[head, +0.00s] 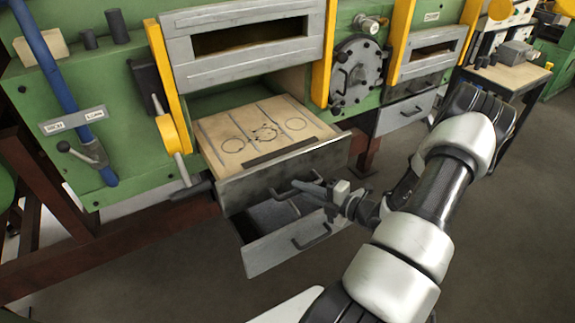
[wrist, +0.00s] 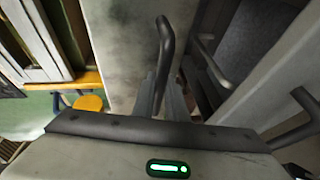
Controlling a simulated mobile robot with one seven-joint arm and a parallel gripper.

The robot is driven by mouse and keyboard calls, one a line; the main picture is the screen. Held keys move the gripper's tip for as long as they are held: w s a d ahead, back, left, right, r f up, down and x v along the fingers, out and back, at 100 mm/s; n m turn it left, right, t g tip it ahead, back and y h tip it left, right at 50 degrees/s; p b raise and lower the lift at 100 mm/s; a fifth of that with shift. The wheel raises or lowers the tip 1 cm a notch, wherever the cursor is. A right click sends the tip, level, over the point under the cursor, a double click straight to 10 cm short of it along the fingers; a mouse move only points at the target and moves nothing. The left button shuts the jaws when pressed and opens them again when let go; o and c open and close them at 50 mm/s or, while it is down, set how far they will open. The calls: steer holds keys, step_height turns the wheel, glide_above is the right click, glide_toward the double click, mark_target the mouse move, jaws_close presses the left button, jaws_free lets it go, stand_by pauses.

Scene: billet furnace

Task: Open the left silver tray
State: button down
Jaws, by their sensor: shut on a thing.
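The left silver tray (head: 285,172) is pulled out from under the left furnace opening. Its beige inner surface (head: 215,125) shows dark ring marks and lines. Its grey front carries a dark bar handle (head: 292,190). My gripper (head: 322,190) is at the right part of that front, shut on the handle. In the wrist view the dark handle (wrist: 165,45) runs down between my gripper's fingers (wrist: 162,95), in front of the tray's grey front (wrist: 120,60). The exact contact is partly hidden.
A lower drawer (head: 285,247) with its own handle (head: 311,238) stands partly open below the tray. A yellow lever (head: 172,132) and a blue pipe (head: 62,85) are at the left. A round hatch (head: 357,75) and another silver drawer (head: 405,113) are at the right. The floor in front is clear.

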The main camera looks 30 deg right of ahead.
steer(key=s, duration=0.6)
steer(key=shift+s+p, duration=0.2)
steer(key=shift+p, duration=0.25)
steer(key=c, duration=1.8)
jaws_free()
steer(key=shift+o, duration=0.2)
steer(key=shift+d, duration=0.1)
steer(key=v, duration=1.7)
steer(key=shift+s, duration=0.15)
steer(key=shift+r, duration=0.1)
